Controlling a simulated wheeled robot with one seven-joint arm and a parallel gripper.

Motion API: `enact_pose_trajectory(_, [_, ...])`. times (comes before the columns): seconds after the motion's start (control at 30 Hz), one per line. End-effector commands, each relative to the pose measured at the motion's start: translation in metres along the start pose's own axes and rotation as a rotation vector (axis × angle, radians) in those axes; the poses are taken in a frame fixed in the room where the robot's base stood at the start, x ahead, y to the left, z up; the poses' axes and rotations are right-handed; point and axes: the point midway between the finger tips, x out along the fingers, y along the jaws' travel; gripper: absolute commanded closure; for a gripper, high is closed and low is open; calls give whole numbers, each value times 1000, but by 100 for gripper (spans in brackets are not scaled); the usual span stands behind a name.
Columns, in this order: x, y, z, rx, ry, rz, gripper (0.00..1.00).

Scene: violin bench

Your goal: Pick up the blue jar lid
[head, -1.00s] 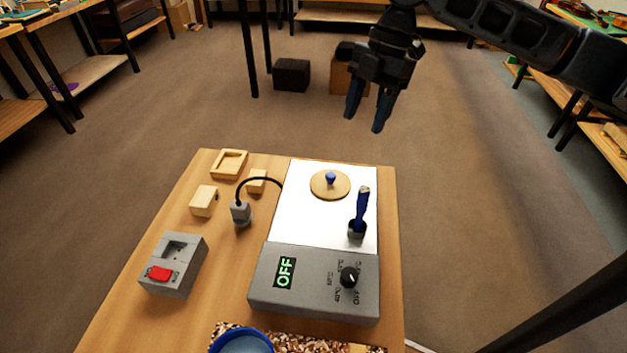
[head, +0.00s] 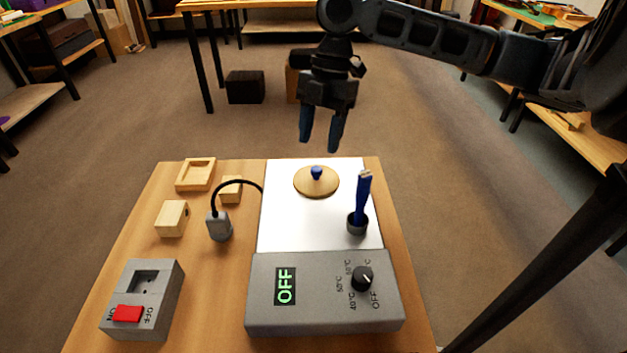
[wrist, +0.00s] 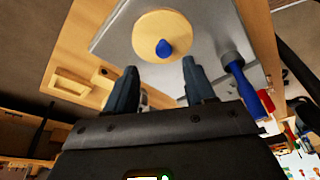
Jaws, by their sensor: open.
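A round wooden lid with a blue knob, which I take as the jar lid (head: 316,182), lies on the white plate (head: 285,225) of the grey heater. In the wrist view the lid (wrist: 178,30) shows its blue knob between and beyond my fingertips. My gripper (head: 320,145) is open and empty. It hangs above the far edge of the plate, fingers pointing down, apart from the lid. No jar shows in the current views.
A blue-handled brush (head: 363,195) stands in a dark cup right of the lid. A plug with a black cable (head: 219,226), small wooden blocks (head: 172,218) and a switch box (head: 142,298) stand left. The heater's control box (head: 325,300) reads OFF.

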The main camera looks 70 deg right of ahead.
Motion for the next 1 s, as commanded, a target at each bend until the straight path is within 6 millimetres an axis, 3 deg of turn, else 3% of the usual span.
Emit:
enact_pose_trajectory(0.43, [54, -5, -2, 1, 2, -1, 46])
enact_pose_trajectory(0.73, [59, -5, -1, 0, 0, 0, 46])
enact_pose_trajectory(1.0, [59, -5, -2, 0, 0, 0, 71])
